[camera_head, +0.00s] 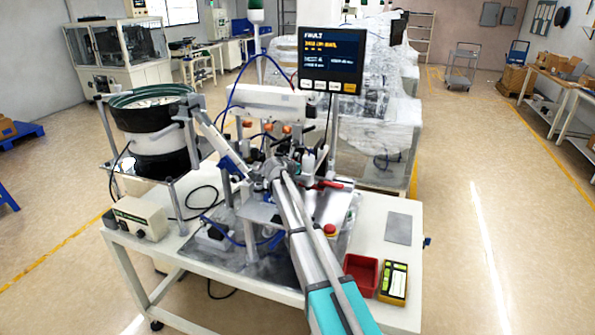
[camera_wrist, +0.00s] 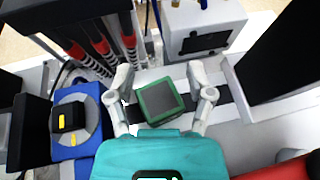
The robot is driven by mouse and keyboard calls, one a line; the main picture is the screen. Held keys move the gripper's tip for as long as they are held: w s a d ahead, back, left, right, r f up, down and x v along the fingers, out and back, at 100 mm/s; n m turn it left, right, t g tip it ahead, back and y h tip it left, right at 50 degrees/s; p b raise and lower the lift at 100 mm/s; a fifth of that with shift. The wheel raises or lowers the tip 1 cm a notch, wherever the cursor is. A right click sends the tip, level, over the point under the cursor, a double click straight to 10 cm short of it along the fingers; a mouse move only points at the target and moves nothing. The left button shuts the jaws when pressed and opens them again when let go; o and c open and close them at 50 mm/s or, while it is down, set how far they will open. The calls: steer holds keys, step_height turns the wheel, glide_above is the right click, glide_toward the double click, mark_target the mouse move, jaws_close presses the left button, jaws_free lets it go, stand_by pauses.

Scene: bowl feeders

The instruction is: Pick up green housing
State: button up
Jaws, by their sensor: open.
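In the wrist view, the green housing (camera_wrist: 141,103) is a small square green frame with a dark middle, lying slightly turned. My gripper (camera_wrist: 159,76) is open, with one pale finger on the left of the housing and the other on the right. Gaps show between the fingers and the housing, and I cannot tell how far above it the fingertips are. In the head view, my gripper (camera_head: 280,168) reaches into the middle of the machine on the table. The housing cannot be made out there among the machine parts.
In the wrist view, a blue block with a black part (camera_wrist: 68,116) is at left, and a white box (camera_wrist: 205,27) is beyond. In the head view, a bowl feeder (camera_head: 155,140) stands left, a fault screen (camera_head: 331,58) behind, and a red bin (camera_head: 361,274) front right.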

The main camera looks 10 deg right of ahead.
steer(key=c, duration=0.8)
steer(key=shift+c, duration=0.2)
steer(key=shift+r, duration=0.2)
step_height(320, 180, up, 10)
steer(key=p, duration=1)
steer(key=shift+f, duration=0.2)
